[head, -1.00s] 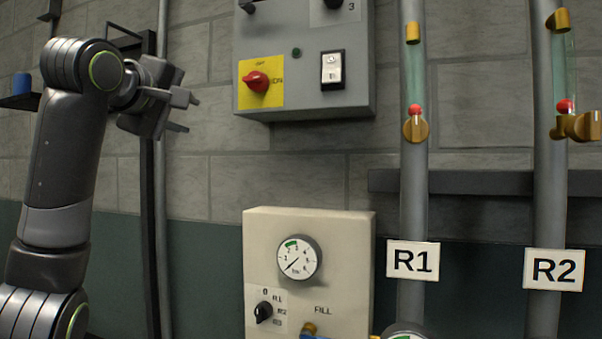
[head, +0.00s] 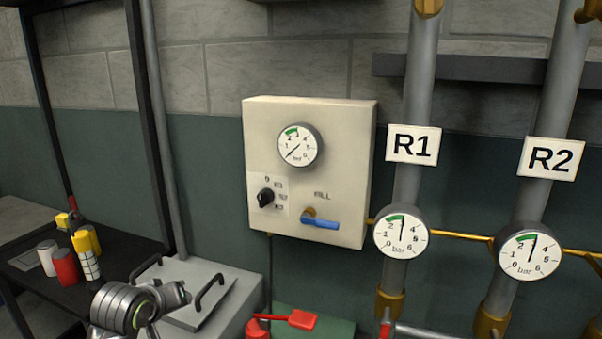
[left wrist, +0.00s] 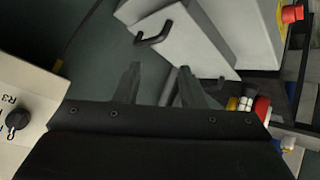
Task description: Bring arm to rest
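My left arm (head: 128,305) is low at the bottom left of the head view, in front of a shelf and a grey box. Its gripper is hard to make out there. In the left wrist view my left gripper (left wrist: 157,78) has its two fingers apart with nothing between them. Beyond the fingers are the green wall and the grey box with a black handle (left wrist: 154,28). My right gripper is in neither view.
A cream fill panel (head: 345,190) with gauge, black selector knob and blue lever (head: 322,222) is on the wall. Pipes R1 (head: 413,143) and R2 (head: 550,158) stand right of it. A dark shelf (head: 112,262) holds cans (head: 65,266). The grey box (head: 222,310) sits below the panel.

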